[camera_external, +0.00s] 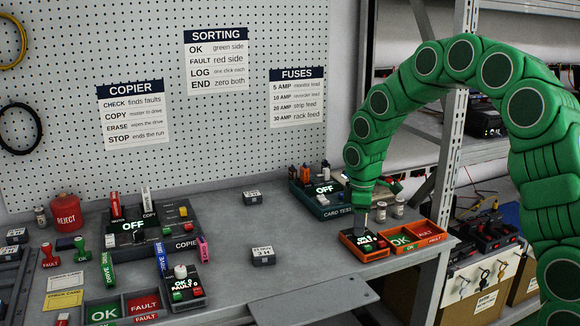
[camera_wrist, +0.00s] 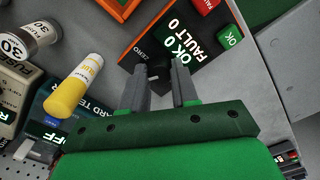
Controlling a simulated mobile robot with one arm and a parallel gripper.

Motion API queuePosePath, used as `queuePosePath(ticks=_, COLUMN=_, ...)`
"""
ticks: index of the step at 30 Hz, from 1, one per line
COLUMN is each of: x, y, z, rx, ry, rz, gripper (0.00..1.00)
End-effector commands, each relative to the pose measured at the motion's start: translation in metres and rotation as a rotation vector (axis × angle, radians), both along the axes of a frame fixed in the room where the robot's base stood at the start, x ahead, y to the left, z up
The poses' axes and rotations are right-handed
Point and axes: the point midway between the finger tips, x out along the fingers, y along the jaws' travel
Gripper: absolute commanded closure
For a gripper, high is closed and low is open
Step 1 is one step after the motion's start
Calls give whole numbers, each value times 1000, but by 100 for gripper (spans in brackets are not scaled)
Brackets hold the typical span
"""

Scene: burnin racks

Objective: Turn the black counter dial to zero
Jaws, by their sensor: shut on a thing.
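An orange-edged counter (camera_external: 364,246) with a black top stands near the table's front right edge. In the wrist view its display (camera_wrist: 186,45) reads OK 0 and FAULT 0, with the word ZERO printed near the dial. My gripper (camera_external: 362,229) points down onto this counter. In the wrist view its two fingers (camera_wrist: 160,86) stand close around the dial and are shut on it. A second, dark counter (camera_external: 183,292) with a pale knob stands at the front left.
An orange tray (camera_external: 436,227) with OK and FAULT compartments sits right of the counter. Small jars (camera_external: 399,208) and the card tester (camera_external: 322,204) stand behind it. The table's middle is mostly clear.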

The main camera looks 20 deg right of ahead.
Motion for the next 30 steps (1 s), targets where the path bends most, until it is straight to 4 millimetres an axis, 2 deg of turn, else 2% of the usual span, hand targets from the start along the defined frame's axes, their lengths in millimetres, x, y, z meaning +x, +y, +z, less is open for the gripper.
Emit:
queuePosePath(ticks=4, x=1, y=0, z=1, rx=1, ry=-2, rz=0, gripper=100)
queuePosePath(ticks=5, x=1, y=0, z=1, rx=1, ry=-2, rz=0, gripper=68)
queuePosePath(ticks=9, x=0, y=0, z=0, rx=0, ry=-1, rz=1, gripper=47)
queuePosePath(ticks=21, x=1, y=0, z=4, rx=1, ry=-3, rz=1, gripper=46)
queuePosePath(ticks=26, x=1, y=0, z=17, rx=1, ry=-4, rz=0, gripper=46)
queuePosePath(ticks=30, x=1, y=0, z=37, rx=2, ry=-5, rz=0, gripper=46)
